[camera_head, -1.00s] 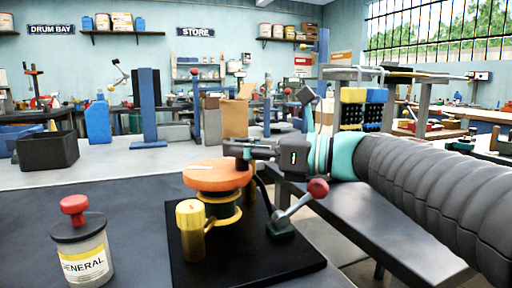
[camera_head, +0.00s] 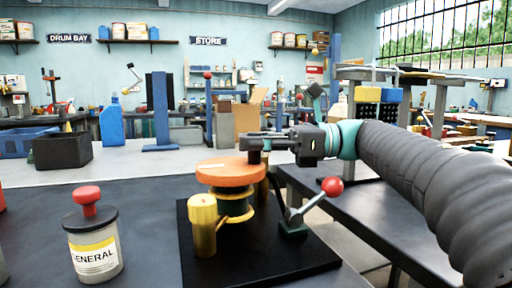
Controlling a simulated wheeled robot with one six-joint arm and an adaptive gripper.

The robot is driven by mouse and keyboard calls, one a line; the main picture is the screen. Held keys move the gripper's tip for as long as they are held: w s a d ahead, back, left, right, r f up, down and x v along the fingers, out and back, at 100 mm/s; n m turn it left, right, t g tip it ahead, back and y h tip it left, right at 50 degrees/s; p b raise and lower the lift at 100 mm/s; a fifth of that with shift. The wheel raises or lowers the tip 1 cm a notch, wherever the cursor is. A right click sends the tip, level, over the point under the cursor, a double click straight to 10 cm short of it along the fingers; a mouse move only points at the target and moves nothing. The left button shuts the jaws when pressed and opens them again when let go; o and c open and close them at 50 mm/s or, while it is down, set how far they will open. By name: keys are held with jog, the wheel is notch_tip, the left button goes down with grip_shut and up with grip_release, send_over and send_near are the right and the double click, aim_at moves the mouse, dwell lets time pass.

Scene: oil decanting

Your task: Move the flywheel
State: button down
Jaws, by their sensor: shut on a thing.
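The flywheel looks to be the orange disc (camera_head: 231,171) on a yellow hub (camera_head: 236,206), above a black base plate (camera_head: 262,262) on the dark table. My gripper (camera_head: 258,150) reaches in from the right at the disc's top right edge. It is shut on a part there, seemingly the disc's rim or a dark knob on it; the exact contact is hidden. A yellow cylinder (camera_head: 203,225) stands upright in front of the disc. A lever with a red ball (camera_head: 332,186) rises from a dark green foot at the right of the plate.
A jar labelled GENERAL (camera_head: 94,247) with a red-knobbed lid stands at the front left. A black bin (camera_head: 62,150), a blue jug (camera_head: 112,121) and a blue post stand on the pale bench behind. The dark table between jar and plate is clear.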

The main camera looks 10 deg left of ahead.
jog(key=shift+w+a+n+g+h, duration=0.15)
jog(key=shift+n+g+h, duration=0.15)
jog(key=shift+n+g, duration=0.35)
jog(key=shift+g, duration=0.25)
jog(key=c, duration=1)
grip_release()
jog(key=shift+o, duration=0.2)
jog(key=v, duration=0.7)
jog(key=shift+d, duration=0.3)
jog(key=shift+w, duration=0.15)
